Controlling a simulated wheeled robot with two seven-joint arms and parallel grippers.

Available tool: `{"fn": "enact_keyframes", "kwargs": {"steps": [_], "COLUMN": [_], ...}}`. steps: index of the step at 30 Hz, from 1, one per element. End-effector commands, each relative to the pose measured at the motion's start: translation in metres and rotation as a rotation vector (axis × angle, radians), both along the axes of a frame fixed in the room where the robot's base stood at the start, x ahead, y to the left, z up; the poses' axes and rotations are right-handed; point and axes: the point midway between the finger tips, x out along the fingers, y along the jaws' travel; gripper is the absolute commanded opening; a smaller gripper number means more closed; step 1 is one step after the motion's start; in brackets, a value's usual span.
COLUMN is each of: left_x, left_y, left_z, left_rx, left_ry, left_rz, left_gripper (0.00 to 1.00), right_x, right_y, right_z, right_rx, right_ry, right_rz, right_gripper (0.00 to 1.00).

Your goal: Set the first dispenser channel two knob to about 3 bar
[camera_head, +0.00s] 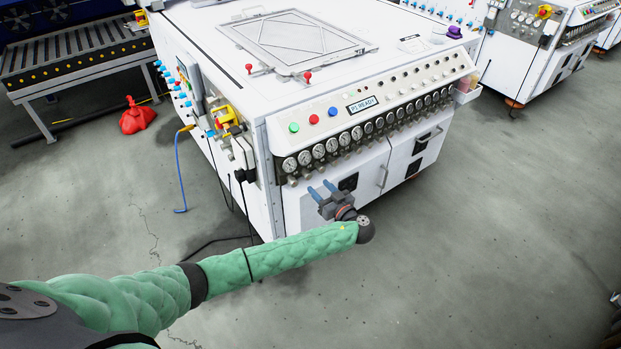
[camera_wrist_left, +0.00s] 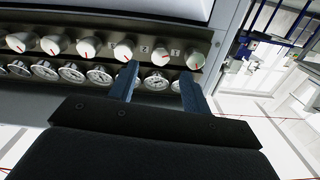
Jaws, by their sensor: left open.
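The first dispenser (camera_head: 300,220) is a white cabinet whose display (camera_head: 362,104) reads "P1 READY". The left wrist view shows pale knobs with red pointer marks above gauges, seemingly inverted. The knob second from the right end (camera_wrist_left: 160,56) lies between labels 2 and 1; it appears to be channel two. Its gauge (camera_wrist_left: 156,81) shows between my fingers; its reading is too small to tell. My left gripper (camera_head: 319,187) is open, its blue fingers (camera_wrist_left: 159,78) straddling that knob's line of sight; contact cannot be told. My right gripper is not in view.
Green, red and blue buttons (camera_head: 313,119) sit above the gauges. Two red-topped handles stand by the lid (camera_head: 290,40). A yellow-red switch (camera_head: 226,115) and cables are on the left side.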

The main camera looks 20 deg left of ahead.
Motion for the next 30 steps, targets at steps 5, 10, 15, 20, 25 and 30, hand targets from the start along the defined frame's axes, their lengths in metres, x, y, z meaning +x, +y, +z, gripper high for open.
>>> {"fn": "enact_keyframes", "kwargs": {"steps": [5, 10, 15, 20, 25, 30], "left_x": [0.017, 0.031, 0.037, 0.039, 0.039, 0.039], "left_y": [0.022, 0.04, 0.048, 0.05, 0.05, 0.05], "left_z": [0.002, 0.002, 0.0, 0.0, 0.0, 0.0], "left_rx": [0.004, 0.004, 0.002, 0.002, 0.002, 0.001], "left_ry": [0.0, 0.0, 0.002, 0.002, 0.002, 0.003], "left_rz": [0.001, 0.001, 0.001, 0.0, 0.0, 0.0], "left_gripper": [0.48, 0.48, 0.48, 0.48, 0.46, 0.13], "right_x": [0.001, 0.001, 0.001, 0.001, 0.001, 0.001], "right_y": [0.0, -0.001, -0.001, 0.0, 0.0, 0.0], "right_z": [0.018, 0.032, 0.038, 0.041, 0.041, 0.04], "right_rx": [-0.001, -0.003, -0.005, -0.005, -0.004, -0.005], "right_ry": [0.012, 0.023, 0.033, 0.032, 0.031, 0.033], "right_rz": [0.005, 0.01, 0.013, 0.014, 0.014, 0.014], "right_gripper": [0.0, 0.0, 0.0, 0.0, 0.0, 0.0]}}
